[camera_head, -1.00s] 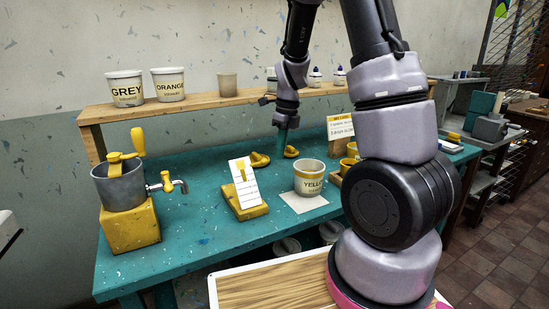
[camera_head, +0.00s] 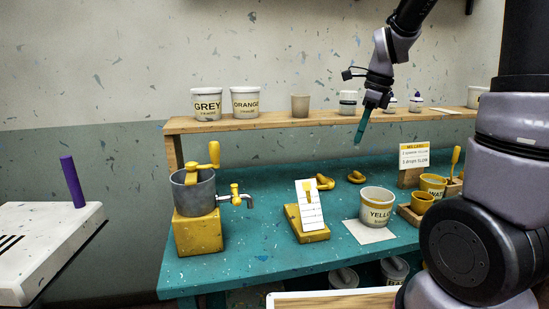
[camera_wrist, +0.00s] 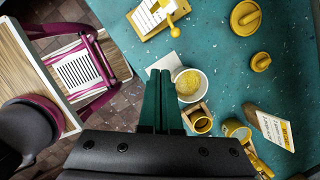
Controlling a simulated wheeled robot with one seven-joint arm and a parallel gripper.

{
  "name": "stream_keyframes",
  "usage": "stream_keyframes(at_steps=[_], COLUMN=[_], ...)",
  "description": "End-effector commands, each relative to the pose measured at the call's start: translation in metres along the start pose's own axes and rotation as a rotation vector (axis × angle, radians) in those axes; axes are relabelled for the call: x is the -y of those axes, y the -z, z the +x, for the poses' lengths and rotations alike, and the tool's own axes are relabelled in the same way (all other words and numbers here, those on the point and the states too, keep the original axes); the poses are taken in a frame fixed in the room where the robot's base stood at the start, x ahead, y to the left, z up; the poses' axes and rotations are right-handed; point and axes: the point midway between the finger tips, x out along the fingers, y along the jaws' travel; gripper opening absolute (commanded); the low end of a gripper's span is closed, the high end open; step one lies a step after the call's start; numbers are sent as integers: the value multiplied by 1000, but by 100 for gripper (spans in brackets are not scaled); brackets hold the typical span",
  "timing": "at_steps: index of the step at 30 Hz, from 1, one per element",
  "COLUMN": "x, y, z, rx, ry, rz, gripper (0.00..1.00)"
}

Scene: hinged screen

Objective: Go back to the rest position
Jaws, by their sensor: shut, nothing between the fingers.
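My gripper (camera_head: 362,127) hangs above the back part of the teal table (camera_head: 262,245), fingers pointing down. In the wrist view its two green fingers (camera_wrist: 162,90) lie side by side, closed with nothing between them. The yellow-labelled tub (camera_head: 376,208) stands on a white sheet (camera_head: 368,232) below and in front of the gripper. In the wrist view the tub (camera_wrist: 190,83) shows yellow contents and sits just right of the fingertips. The gripper touches nothing that I can see.
A metal pot with a crank (camera_head: 193,192) stands on a yellow block at the left. A wooden shelf (camera_head: 290,122) behind carries grey and orange tubs (camera_head: 245,102) and small bottles, close to the gripper. A yellow card stand (camera_head: 308,236), two yellow lids (camera_head: 356,177) and a card sign (camera_head: 413,156) are on the table.

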Motion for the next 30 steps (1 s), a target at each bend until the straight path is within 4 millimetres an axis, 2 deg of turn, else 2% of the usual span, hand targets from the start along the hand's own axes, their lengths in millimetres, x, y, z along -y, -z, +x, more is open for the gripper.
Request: stream_keyframes(at_steps=[1, 6, 10, 15, 21, 30], x=[-12, -54, -88, -126, -146, -148], y=[2, 9, 18, 28, 35, 35], z=[-21, -70, -99, -119, -126, -126], rx=[33, 72, 33, -81, -185, -198], ry=[37, 175, 299, 423, 479, 483], rz=[-127, -627, -1004, -1406, -1642, -1674], gripper=[0, 0, 0, 0, 0, 0])
